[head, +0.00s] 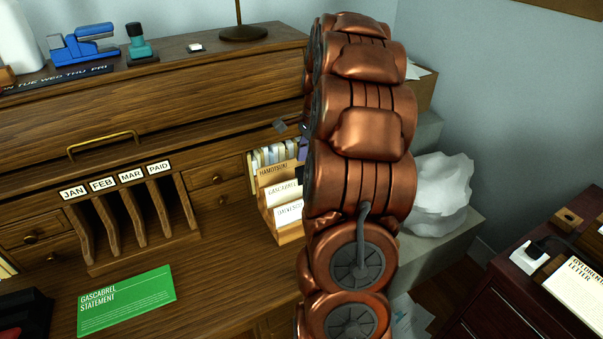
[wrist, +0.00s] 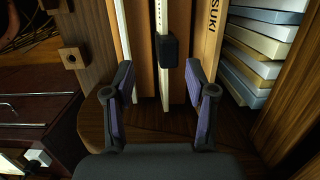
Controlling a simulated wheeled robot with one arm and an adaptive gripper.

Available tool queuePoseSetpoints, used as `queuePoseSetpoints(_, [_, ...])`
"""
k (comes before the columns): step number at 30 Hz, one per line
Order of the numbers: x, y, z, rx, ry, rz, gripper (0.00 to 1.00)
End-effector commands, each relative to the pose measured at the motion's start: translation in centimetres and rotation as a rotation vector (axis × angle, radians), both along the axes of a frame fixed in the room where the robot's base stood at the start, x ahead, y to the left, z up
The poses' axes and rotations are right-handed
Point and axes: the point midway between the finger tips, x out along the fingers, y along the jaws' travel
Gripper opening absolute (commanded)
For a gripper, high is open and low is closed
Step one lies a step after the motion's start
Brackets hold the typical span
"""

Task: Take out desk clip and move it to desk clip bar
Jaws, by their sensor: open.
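A small black desk clip (wrist: 168,50) sits on the edge of a white sheet between upright tan dividers in the wrist view. My gripper (wrist: 160,72) is open, with one finger on each side of the space just below the clip. The fingers are apart from each other and nothing is held between them. In the head view, a bit of the purple gripper (head: 303,148) shows at the file holder (head: 291,234), mostly hidden behind my copper arm. I cannot identify a desk clip bar for certain in either view.
The dividers carry labels, and a stack of envelopes (wrist: 256,52) stands close at the right in the wrist view. A green statement card (head: 127,301) lies on the desk. A white crumpled bag (head: 443,195) and a dark cabinet (head: 500,308) are to the right.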

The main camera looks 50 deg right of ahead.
Motion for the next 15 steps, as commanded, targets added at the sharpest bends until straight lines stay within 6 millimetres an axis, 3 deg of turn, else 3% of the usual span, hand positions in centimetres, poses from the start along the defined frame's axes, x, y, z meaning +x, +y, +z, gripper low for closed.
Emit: queuePoseSetpoints(15, [1.2, 1.2, -4.7, 0.000, -0.001, 0.001, 0.56])
